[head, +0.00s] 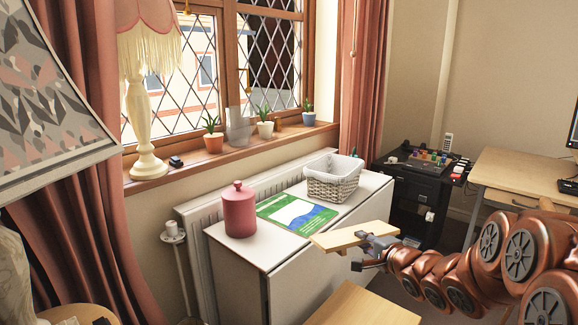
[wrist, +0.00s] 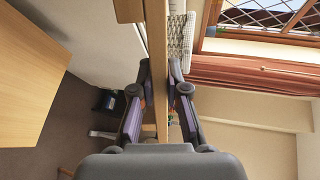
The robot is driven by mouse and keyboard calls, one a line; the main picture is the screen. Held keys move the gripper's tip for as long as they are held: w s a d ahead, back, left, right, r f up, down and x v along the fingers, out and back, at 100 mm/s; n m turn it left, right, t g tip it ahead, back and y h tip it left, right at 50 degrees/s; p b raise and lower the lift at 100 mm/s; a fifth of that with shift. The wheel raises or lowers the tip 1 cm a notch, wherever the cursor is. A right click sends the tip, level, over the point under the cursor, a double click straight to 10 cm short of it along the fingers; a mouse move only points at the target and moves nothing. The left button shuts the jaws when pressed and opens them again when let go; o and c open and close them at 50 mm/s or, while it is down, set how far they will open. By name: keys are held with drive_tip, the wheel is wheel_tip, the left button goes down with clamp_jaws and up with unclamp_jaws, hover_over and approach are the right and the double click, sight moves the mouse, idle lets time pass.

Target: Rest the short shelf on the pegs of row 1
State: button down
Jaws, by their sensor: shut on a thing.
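A light wooden board (head: 343,236), seemingly the short shelf, is held flat above the front edge of the white cabinet. My gripper (head: 376,246) is shut on its right part in the head view. In the wrist view, the board (wrist: 157,45) runs up between the two fingers of my gripper (wrist: 160,78). The board's far end is cut off at the top of the wrist view. I cannot make out any peg rows in either view.
The white cabinet (head: 258,252) bears a pink lidded jar (head: 239,210), a green-and-blue booklet (head: 297,213) and a white basket (head: 334,180). A wooden top (head: 362,308) lies low in front. A black cart (head: 413,205) and wooden desk (head: 520,172) stand at right.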

drive_tip(key=shift+n+y, duration=0.5)
drive_tip(key=r+p, duration=0.2)
drive_tip(key=p, duration=0.1)
drive_tip(key=w+r+p, duration=0.1)
drive_tip(key=r, duration=0.1)
drive_tip(key=shift+d+p, duration=0.3)
drive_tip(key=shift+d, duration=0.1)
wheel_tip(320, 180, up, 3)
drive_tip(key=n+g+y+p, duration=0.1)
drive_tip(key=p, duration=0.4)
drive_tip(key=shift+y+p, duration=0.4)
drive_tip(key=n+p, duration=0.1)
drive_tip(key=p, duration=0.1)
drive_tip(key=s+r+g+y+p, duration=0.1)
drive_tip(key=p, duration=0.1)
drive_tip(key=shift+a+r+n+g+y, duration=0.25)
drive_tip(key=shift+r+n+g+y, duration=0.05)
drive_tip(key=shift+n, duration=0.1)
drive_tip(key=s+a+r+n+g+y+p, duration=0.1)
drive_tip(key=s+r+n+g+y+p, duration=0.2)
drive_tip(key=p, duration=0.5)
drive_tip(key=w+d+r+m+t+h, duration=0.2)
drive_tip(key=w+r+m+t+h, duration=0.1)
drive_tip(key=w+r, duration=0.4)
drive_tip(key=w+d+r+m+t+h, duration=0.2)
drive_tip(key=w+r+m+h, duration=0.4)
drive_tip(key=r, duration=0.3)
drive_tip(key=shift+w+r+t+h, duration=0.2)
drive_tip(key=shift+w+t+h, duration=0.4)
drive_tip(key=shift+w+t, duration=0.15)
